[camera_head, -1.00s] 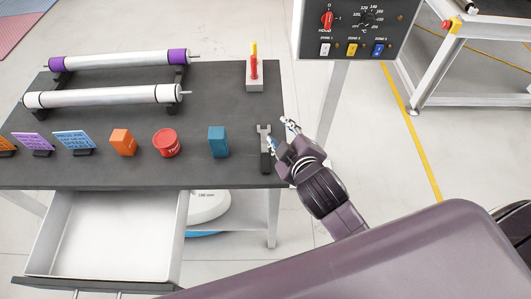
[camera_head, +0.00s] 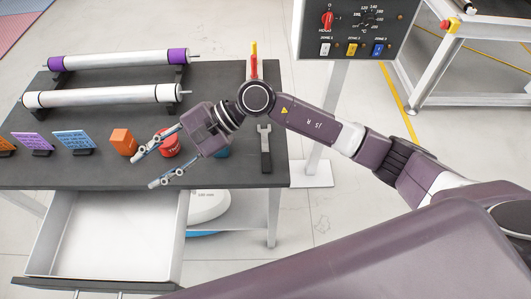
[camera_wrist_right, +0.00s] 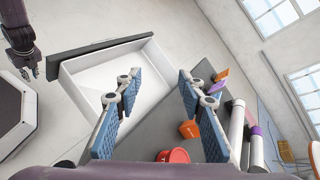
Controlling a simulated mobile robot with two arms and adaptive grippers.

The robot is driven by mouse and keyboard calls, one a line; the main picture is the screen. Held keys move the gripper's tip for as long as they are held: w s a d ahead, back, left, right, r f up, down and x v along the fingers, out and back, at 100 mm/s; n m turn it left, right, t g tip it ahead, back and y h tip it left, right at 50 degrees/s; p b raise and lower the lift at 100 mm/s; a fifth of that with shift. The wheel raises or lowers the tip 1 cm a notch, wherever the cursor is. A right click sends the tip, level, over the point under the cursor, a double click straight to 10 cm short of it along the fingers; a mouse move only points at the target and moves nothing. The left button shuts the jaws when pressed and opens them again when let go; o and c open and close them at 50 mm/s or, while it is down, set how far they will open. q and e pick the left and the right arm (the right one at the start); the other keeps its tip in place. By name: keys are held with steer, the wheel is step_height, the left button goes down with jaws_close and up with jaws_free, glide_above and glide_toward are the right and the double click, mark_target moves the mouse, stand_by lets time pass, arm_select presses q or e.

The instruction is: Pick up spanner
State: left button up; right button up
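The spanner (camera_head: 265,148) lies on the dark table top near its right edge, with its grey open jaw at the far end and a dark handle toward the front. My right gripper (camera_head: 144,171) is open and empty, left of the spanner, above the table's front part near the red tin. Its two spread fingers also show in the right wrist view (camera_wrist_right: 155,92), with the spanner out of that view. My left gripper (camera_wrist_right: 29,70) shows small at the upper left of the right wrist view, too small to judge its fingers.
An open white drawer (camera_head: 115,235) is below the table front. The red tin (camera_head: 169,146), an orange block (camera_head: 123,142) and a mostly hidden blue box (camera_head: 222,152) stand on the table. Rollers (camera_head: 105,95) lie behind; a control panel (camera_head: 350,28) stands at right.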

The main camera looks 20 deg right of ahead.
steer(key=w+d+f+n+h, duration=0.4)
steer(key=d+f+h, duration=0.2)
steer(key=d+f, duration=0.3)
steer(key=n+t+h, duration=0.1)
steer(key=n+h, duration=0.1)
steer(key=h, duration=0.5)
glide_toward(265, 149)
steer(key=shift+s+a, duration=0.3)
steer(key=shift+s, duration=0.05)
steer(key=f+p, duration=0.1)
steer(key=f, duration=0.1)
steer(key=f+p, duration=0.1)
steer(key=f, duration=0.1)
steer(key=f+p, duration=0.1)
steer(key=f, duration=0.2)
steer(key=shift+w+d, duration=0.3)
steer(key=shift+d, duration=0.1)
steer(key=shift+f, duration=0.3)
jaws_close()
